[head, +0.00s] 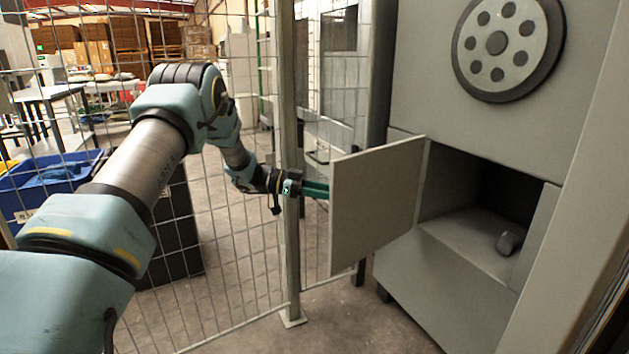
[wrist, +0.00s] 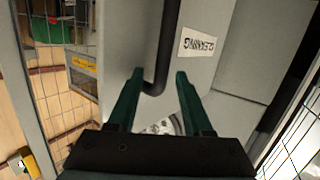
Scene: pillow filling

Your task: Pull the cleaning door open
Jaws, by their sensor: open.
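The cleaning door (head: 378,205) is a flat grey panel standing swung out from the machine, its right edge at the left side of a dark square opening (head: 490,195). My gripper (head: 315,189) is at the door's free left edge, its green fingertips partly hidden behind the panel. In the wrist view, my gripper (wrist: 158,75) is open. A black bar handle (wrist: 168,40) shows between the two fingers, beside an upside-down CLEANING label (wrist: 197,43). I cannot tell whether the fingers touch the handle.
The grey machine (head: 450,290) fills the right side, with a round dial-like disc (head: 499,43) above the opening. A small grey lump (head: 510,241) lies inside. A wire fence and its post (head: 290,250) stand close to my arm. A blue bin (head: 45,185) is at left.

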